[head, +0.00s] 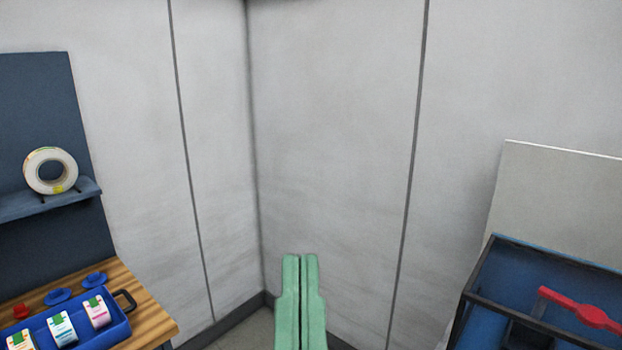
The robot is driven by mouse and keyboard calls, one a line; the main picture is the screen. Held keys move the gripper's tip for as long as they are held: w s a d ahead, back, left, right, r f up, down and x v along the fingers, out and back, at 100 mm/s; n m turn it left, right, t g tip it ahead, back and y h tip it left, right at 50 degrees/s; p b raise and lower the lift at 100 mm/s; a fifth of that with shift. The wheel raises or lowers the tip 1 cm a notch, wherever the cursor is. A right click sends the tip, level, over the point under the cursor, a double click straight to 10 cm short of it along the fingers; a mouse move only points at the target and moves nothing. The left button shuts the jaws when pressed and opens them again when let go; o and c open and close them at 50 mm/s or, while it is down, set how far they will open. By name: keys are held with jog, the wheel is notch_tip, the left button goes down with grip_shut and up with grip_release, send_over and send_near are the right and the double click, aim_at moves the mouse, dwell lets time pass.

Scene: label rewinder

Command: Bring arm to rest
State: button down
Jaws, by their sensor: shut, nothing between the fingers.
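My gripper (301,258) shows at the bottom middle of the head view as two long green fingers pointing up in the picture. The fingers lie side by side, shut, with nothing between them. They stand apart from everything else, in front of the room corner. The rest of my arm is out of view.
At left, a wooden table (154,322) holds a blue tray (118,331) of label rolls. Above it, a shelf (55,199) carries a white roll (37,159). At right stands a dark-framed blue box (508,262) with a red handle (580,309). The middle is free.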

notch_tip(320, 180, up, 35)
jog(key=p, duration=3)
jog(key=shift+r, duration=0.15)
jog(key=shift+w, duration=0.1)
